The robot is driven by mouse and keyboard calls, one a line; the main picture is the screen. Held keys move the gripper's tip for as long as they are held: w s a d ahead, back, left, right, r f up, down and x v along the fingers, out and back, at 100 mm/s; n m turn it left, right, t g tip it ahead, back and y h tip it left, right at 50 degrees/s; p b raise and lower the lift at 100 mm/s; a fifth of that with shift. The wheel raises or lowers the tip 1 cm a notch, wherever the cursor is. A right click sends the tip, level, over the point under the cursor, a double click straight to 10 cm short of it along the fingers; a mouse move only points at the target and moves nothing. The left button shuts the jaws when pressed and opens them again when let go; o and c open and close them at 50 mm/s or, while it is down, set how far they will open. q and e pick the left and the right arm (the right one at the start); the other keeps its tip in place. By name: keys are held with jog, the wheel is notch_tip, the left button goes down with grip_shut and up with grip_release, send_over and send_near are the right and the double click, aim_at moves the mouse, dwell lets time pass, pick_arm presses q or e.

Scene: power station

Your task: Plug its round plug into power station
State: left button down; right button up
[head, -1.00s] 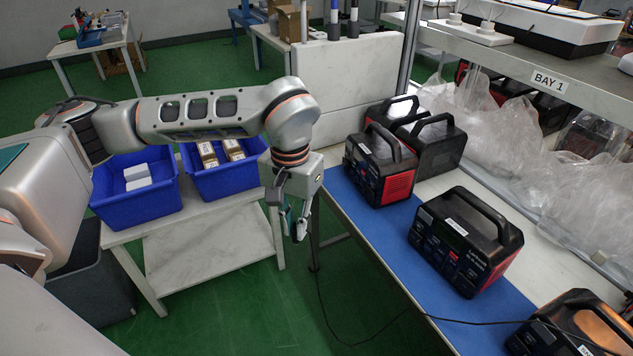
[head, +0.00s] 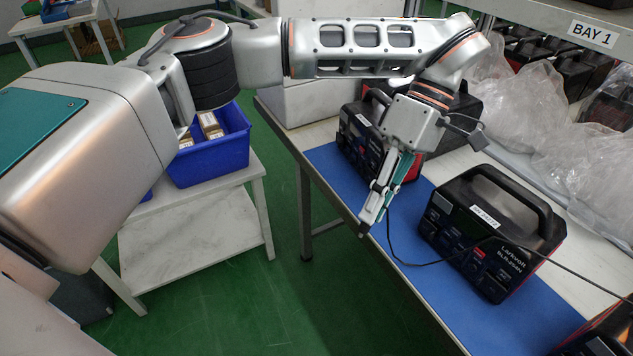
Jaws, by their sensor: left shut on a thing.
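A black power station (head: 492,232) with a top handle, a white label and a socketed front stands on the blue mat (head: 335,160) right of the middle. My left gripper (head: 369,215) points down near the mat's left edge, left of this power station and apart from it. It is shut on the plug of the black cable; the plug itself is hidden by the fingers. The cable (head: 410,264) hangs from beside the fingers, loops over the mat and crosses the power station's front to the right. My right gripper is not in view.
Another power station (head: 362,140) stands behind the gripper, partly covered by my arm. One more (head: 610,335) is cut off at the lower right. Plastic bags (head: 535,115) lie along the shelf marked BAY 1. A blue bin (head: 215,160) stands on the side table at left.

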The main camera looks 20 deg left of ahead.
pick_arm(q)
jog(key=w+a+f+n+t+h+b, duration=0.1)
jog(key=w+f+n+t+h+b, duration=0.2)
jog(key=n+h, duration=0.65)
jog(key=w+n+t+h+b, duration=0.2)
jog(key=w+n+h+b, duration=0.4)
jog(key=n, duration=0.7)
jog(key=w+a+f+n+t+b, duration=0.25)
jog(key=a+f+n+t, duration=0.2)
jog(key=a+t, duration=0.3)
jog(key=w+a+f+n+t+b, duration=0.25)
jog(key=a+f+n+t, duration=0.2)
jog(key=a+t, duration=0.3)
jog(key=shift+g+y, duration=0.45)
jog(key=shift+g, duration=0.05)
jog(key=shift+b+x, duration=0.3)
jog(key=shift+x, duration=1.8)
jog(key=shift+r, duration=0.15)
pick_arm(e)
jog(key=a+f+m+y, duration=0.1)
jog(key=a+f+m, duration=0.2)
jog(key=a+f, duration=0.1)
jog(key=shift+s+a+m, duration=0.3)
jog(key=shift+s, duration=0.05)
